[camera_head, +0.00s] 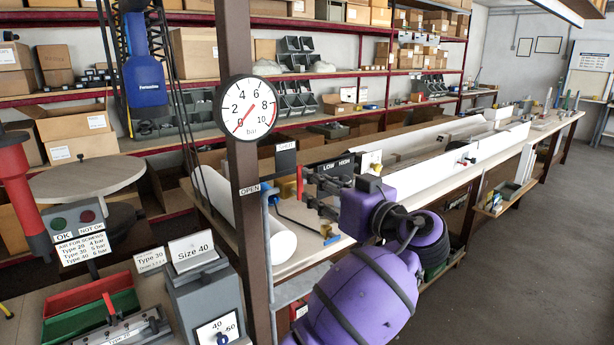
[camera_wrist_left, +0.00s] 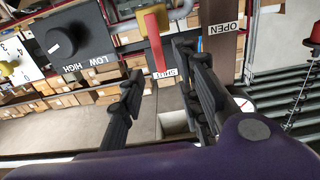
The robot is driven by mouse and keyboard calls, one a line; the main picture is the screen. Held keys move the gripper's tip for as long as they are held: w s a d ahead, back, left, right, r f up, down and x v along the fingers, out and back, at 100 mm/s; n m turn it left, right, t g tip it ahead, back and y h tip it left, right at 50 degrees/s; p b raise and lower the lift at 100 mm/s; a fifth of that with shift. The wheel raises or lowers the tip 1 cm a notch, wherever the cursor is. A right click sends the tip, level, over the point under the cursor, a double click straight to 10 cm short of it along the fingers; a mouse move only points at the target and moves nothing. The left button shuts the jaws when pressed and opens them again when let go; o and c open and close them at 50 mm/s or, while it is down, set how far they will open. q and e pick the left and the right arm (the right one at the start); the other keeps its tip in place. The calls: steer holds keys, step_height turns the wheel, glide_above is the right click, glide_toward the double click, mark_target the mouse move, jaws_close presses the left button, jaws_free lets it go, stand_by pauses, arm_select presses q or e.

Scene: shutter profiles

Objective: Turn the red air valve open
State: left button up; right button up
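The red air valve handle (camera_head: 300,183) stands upright beside the brown post, pointing up toward the SHUT label (camera_head: 286,146). The OPEN label (camera_head: 250,189) is on the post to the left. My left gripper (camera_head: 313,190) is open just right of the handle in the head view. In the left wrist view its fingers (camera_wrist_left: 160,72) are spread, with the handle showing in line with the gap; contact is not visible. My right gripper is out of view.
A round gauge (camera_head: 249,107) hangs on the brown post (camera_head: 239,165). A regulator with a black knob (camera_wrist_left: 66,37) and LOW/HIGH marks stands close to the left gripper. A long workbench (camera_head: 480,165) runs behind. A blue hanging tool (camera_head: 145,65) is at left.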

mark_target(300, 174)
arm_select(q)
steer(key=p+x, duration=0.1)
steer(key=x, duration=0.6)
steer(key=shift+r, duration=0.2)
steer(key=shift+w+a+f, duration=0.15)
steer(key=shift+w+a, duration=0.1)
steer(key=shift+w, duration=0.15)
steer(key=shift+c, duration=0.2)
jaws_close()
